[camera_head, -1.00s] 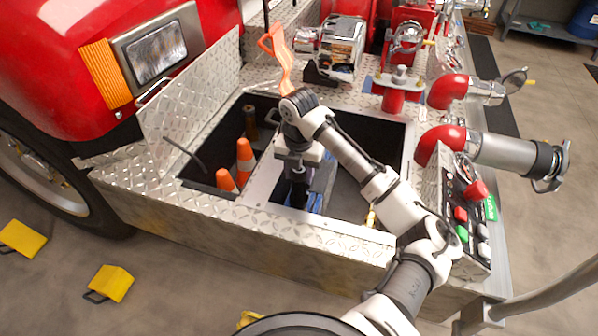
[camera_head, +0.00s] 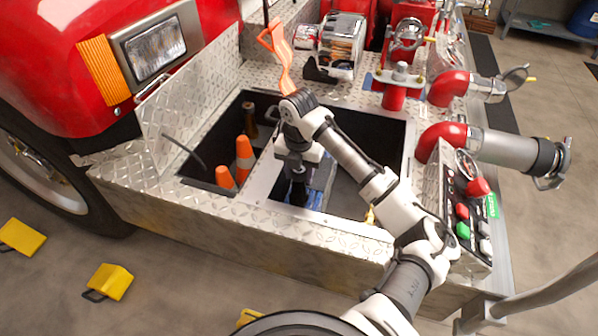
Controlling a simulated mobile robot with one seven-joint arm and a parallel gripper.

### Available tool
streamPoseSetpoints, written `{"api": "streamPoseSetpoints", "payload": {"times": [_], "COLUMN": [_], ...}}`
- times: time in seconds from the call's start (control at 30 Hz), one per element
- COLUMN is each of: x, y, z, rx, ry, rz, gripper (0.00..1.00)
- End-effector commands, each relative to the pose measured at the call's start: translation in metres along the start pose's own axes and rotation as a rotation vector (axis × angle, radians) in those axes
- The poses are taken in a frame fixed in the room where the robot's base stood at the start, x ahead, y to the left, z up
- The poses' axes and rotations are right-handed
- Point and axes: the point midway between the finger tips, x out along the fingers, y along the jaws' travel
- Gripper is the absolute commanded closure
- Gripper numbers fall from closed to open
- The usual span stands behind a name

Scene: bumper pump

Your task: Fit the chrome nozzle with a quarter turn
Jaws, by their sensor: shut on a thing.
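My gripper (camera_head: 297,192) points down into the right-hand well (camera_head: 386,150) of the open bumper compartment. Its fingers are dark and small in this view. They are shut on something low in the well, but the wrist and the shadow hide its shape. I cannot make out the chrome nozzle for certain. A grey pipe outlet (camera_head: 505,149) on a red elbow (camera_head: 440,141) sticks out at the right, with a black collar and a metal handle at its end. A second, smaller outlet (camera_head: 487,89) is behind it.
Orange cones (camera_head: 244,160) stand in the left-hand well. An orange bracket (camera_head: 281,58) rises behind my wrist, near a chrome unit (camera_head: 341,38). A control panel (camera_head: 466,212) with coloured buttons is right of the wells. The front bumper edge (camera_head: 240,226) lies before them.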

Motion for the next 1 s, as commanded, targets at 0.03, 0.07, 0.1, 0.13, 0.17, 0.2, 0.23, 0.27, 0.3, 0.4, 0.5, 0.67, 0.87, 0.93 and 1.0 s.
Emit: {"api": "streamPoseSetpoints", "payload": {"times": [0.03,0.07,0.1,0.13,0.17,0.2,0.23,0.27,0.3,0.4,0.5,0.67,0.87,0.93,1.0], "x": [-0.0006,-0.0005,-0.0002,0.0002,0.0007,0.0014,0.0021,0.0028,0.0039,0.0062,0.0071,0.0067,0.0066,0.0069,0.0077], "y": [0.0,0.0,0.0,0.0001,0.0001,0.0001,0.0001,0.0002,0.0002,0.0003,0.0003,0.0003,0.0002,0.0002,0.0002], "z": [0.0002,0.0001,0.0001,0.0001,0.0001,0.0001,0.0,0.0,-0.0001,-0.0002,-0.0002,-0.0001,-0.0001,-0.0001,-0.0001], "rx": [0.0,0.0,0.0,0.0,0.0,0.0,0.0,0.0,0.0,0.0,0.0,0.0,0.0,0.0,0.0], "ry": [-0.001,-0.001,-0.001,-0.001,-0.001,-0.001,-0.001,-0.001,0.0,0.0,0.0,-0.001,-0.001,-0.001,-0.001], "rz": [0.001,0.001,0.001,0.001,0.001,0.001,0.001,0.001,0.001,0.001,0.001,0.001,0.001,0.001,0.001], "gripper": [0.87,0.87,0.87,0.87,0.87,0.87,0.87,0.87,0.87,0.87,0.87,0.87,0.87,0.87,0.87]}}
